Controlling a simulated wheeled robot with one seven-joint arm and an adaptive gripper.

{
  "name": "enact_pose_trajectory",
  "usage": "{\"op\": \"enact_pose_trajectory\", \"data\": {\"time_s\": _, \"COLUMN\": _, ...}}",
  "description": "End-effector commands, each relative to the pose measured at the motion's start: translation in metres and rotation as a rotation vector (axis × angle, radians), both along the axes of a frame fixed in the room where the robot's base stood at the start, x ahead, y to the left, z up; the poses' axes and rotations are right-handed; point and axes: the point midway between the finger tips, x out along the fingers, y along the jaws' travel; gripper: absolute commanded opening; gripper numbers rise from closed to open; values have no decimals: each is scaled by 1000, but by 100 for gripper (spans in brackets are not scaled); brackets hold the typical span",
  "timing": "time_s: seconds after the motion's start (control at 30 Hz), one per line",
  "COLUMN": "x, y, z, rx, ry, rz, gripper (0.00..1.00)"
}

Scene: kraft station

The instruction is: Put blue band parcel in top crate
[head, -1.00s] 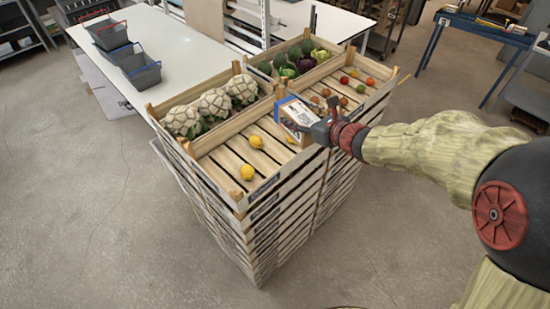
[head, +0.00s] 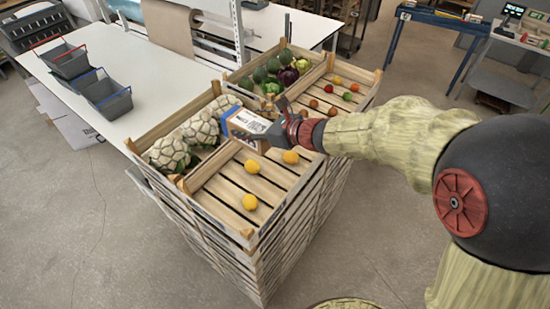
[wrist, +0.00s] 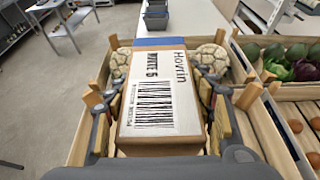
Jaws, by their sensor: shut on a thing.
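The blue band parcel (head: 246,125) is a brown box with a white barcode label and a blue band at its far end. It also shows large in the wrist view (wrist: 163,95). My gripper (head: 272,132) is shut on it, with a finger on each side of the box. The parcel hangs over the top crate (head: 205,196), near the divider between the cauliflowers and the lemons. In the head view it covers part of the cauliflower side. Several lemons (head: 250,202) lie on the crate's slatted floor. Whether the parcel touches the crate cannot be told.
A neighbouring crate holds green and purple vegetables (head: 285,76) and small red and orange ones (head: 328,88). A white table (head: 165,85) with grey baskets (head: 108,97) stands behind. The slats around the lemons have free room.

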Motion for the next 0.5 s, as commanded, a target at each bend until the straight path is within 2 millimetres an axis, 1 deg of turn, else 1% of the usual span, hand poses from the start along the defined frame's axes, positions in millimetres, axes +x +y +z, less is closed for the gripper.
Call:
{"op": "enact_pose_trajectory", "data": {"time_s": 0.03, "x": -2, "y": -13, "z": -2, "rx": 3, "ry": 2, "rz": -6, "gripper": 17}}
{"op": "enact_pose_trajectory", "data": {"time_s": 0.17, "x": -11, "y": -40, "z": -16, "rx": 1, "ry": 2, "rz": -5, "gripper": 17}}
{"op": "enact_pose_trajectory", "data": {"time_s": 0.2, "x": -12, "y": -45, "z": -25, "rx": 1, "ry": 3, "rz": -5, "gripper": 17}}
{"op": "enact_pose_trajectory", "data": {"time_s": 0.33, "x": -17, "y": -61, "z": -47, "rx": 1, "ry": 3, "rz": -3, "gripper": 17}}
{"op": "enact_pose_trajectory", "data": {"time_s": 0.4, "x": -20, "y": -68, "z": -56, "rx": 1, "ry": 2, "rz": -2, "gripper": 17}}
{"op": "enact_pose_trajectory", "data": {"time_s": 0.5, "x": -21, "y": -73, "z": -63, "rx": 1, "ry": 0, "rz": 0, "gripper": 17}}
